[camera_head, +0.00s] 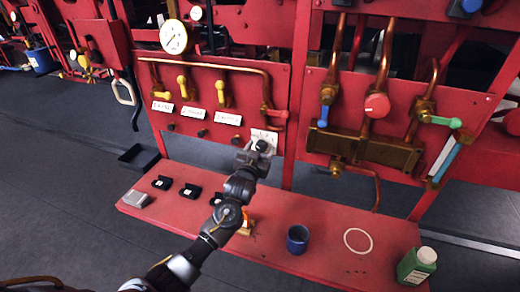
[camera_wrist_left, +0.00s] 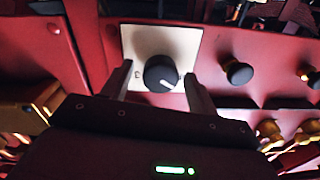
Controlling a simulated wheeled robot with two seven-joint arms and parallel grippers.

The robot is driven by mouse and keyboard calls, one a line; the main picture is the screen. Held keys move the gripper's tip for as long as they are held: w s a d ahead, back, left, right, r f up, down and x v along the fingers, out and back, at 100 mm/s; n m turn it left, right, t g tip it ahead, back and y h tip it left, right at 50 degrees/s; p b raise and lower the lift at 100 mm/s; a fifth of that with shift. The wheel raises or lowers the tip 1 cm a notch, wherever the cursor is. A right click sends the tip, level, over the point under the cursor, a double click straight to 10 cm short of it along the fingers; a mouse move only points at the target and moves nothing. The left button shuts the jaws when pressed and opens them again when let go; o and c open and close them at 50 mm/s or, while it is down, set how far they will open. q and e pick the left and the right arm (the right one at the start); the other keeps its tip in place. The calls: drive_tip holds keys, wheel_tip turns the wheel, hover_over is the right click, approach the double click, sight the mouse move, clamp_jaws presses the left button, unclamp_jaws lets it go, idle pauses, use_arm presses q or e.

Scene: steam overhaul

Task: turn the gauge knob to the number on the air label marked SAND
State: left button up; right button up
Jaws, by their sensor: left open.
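The gauge knob is a round black knob (camera_wrist_left: 160,74) with a short white pointer mark, on a pale plate (camera_wrist_left: 188,42). In the wrist view it sits between the two open fingers of my left gripper (camera_wrist_left: 158,88), with gaps at both sides. In the head view the left gripper (camera_head: 258,153) is at the lower right of the red panel, in front of the pale plate (camera_head: 267,136). White labels (camera_head: 162,106), (camera_head: 194,114) and (camera_head: 228,118) hang under yellow-handled valves; their writing is too small to read. The white dial gauge (camera_head: 174,37) is above. My right gripper is out of view.
More small black knobs (camera_head: 202,133) line the panel left of the gripper. A copper pipe (camera_head: 268,88) runs down the panel's right side.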

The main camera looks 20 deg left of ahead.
use_arm(q)
drive_tip(key=c, duration=1)
drive_tip(key=m+p, duration=0.1)
drive_tip(key=m, duration=0.2)
drive_tip(key=shift+r+m, duration=0.1)
drive_tip(key=shift+m, duration=0.3)
drive_tip(key=shift+m+p, duration=0.6)
drive_tip(key=shift+m, duration=1.3)
